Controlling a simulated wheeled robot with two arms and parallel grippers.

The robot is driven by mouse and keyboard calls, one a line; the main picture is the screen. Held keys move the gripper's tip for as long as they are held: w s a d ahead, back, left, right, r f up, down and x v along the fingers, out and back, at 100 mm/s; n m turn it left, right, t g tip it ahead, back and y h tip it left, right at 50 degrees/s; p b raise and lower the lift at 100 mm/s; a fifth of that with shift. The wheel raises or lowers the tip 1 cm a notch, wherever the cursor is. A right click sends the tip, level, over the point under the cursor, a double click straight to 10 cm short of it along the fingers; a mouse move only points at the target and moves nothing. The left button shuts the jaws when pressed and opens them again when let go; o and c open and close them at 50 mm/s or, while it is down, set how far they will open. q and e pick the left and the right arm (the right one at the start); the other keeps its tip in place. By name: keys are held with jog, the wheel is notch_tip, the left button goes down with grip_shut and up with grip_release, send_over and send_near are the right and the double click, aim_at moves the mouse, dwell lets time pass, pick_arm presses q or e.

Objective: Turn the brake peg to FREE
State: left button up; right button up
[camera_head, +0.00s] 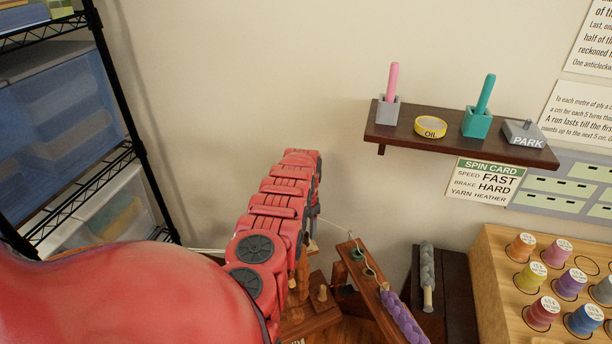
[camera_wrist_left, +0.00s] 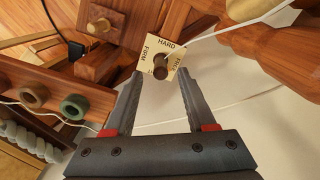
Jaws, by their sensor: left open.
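The brake peg (camera_wrist_left: 161,71), a dark brown round knob, sits on a cream plate (camera_wrist_left: 167,47) in the left wrist view. The plate reads HARD at the top, FIRM on the left and a partly legible word on the right. My left gripper (camera_wrist_left: 159,88) is open, with one finger on each side of the peg and nothing held. I cannot tell whether the fingers touch it. My right gripper is not in view.
A wall shelf (camera_head: 450,145) holds two peg holders, an OIL tin (camera_head: 431,127) and a PARK block (camera_head: 524,134). A spin card (camera_head: 484,180) hangs below. A thread rack (camera_head: 487,291) stands at right, wire shelving (camera_head: 123,85) at left. A white yarn (camera_wrist_left: 225,30) passes beside the plate.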

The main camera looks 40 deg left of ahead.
aim_at(306, 239)
pick_arm(q)
jog(key=shift+a+f+b, duration=0.1)
jog(key=shift+f+b, duration=0.9)
jog(key=shift+f, duration=0.45)
jog(key=shift+c, duration=0.3)
grip_shut()
